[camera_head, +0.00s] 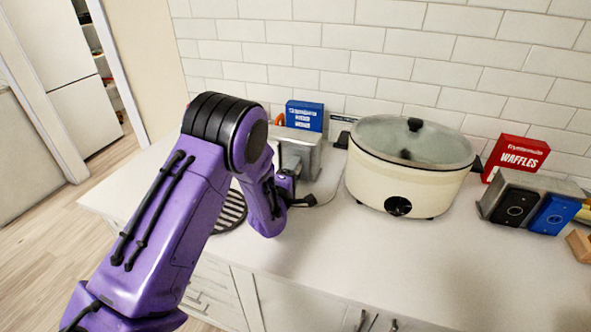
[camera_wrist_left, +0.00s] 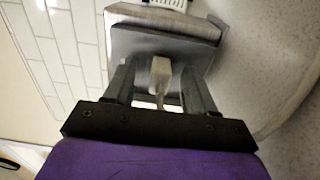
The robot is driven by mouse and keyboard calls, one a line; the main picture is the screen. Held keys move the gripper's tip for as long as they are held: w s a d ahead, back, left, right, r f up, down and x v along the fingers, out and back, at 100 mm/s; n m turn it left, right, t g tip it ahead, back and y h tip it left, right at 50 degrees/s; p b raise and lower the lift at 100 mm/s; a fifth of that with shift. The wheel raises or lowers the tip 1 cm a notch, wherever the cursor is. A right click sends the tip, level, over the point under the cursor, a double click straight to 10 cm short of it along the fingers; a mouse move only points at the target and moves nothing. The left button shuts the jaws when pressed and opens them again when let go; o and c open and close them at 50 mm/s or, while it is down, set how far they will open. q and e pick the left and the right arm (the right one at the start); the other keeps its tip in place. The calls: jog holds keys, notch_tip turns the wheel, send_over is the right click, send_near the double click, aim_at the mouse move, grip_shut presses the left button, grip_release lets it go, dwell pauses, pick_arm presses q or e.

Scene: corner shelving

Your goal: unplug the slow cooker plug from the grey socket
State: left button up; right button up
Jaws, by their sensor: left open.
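The cream slow cooker (camera_head: 405,180) with a glass lid stands on the counter against the tiled wall. The grey socket box (camera_head: 302,150) is on the counter to its left; it also shows in the left wrist view (camera_wrist_left: 140,42). In that view a pale plug (camera_wrist_left: 160,70) sits against the box face, its cord running back toward my wrist. My left gripper (camera_wrist_left: 159,80) is open, with one finger on each side of the plug and gaps between. In the head view my purple left arm hides most of this gripper and the plug. My right gripper is not in view.
A blue box (camera_head: 305,115) stands behind the grey socket. A red waffles box (camera_head: 515,155), a black socket (camera_head: 514,207) and a blue socket (camera_head: 554,214) are at the right. A round dark grate (camera_head: 231,212) lies near my arm. The front counter is clear.

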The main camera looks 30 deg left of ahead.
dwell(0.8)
pick_arm(q)
grip_shut()
jog(key=shift+s+f, duration=0.1)
jog(key=shift+s, duration=0.05)
jog(key=shift+s+d, duration=0.1)
jog(key=shift+s, duration=0.05)
jog(key=shift+s+d, duration=0.15)
jog(key=shift+s, duration=0.5)
jog(key=shift+v, duration=2)
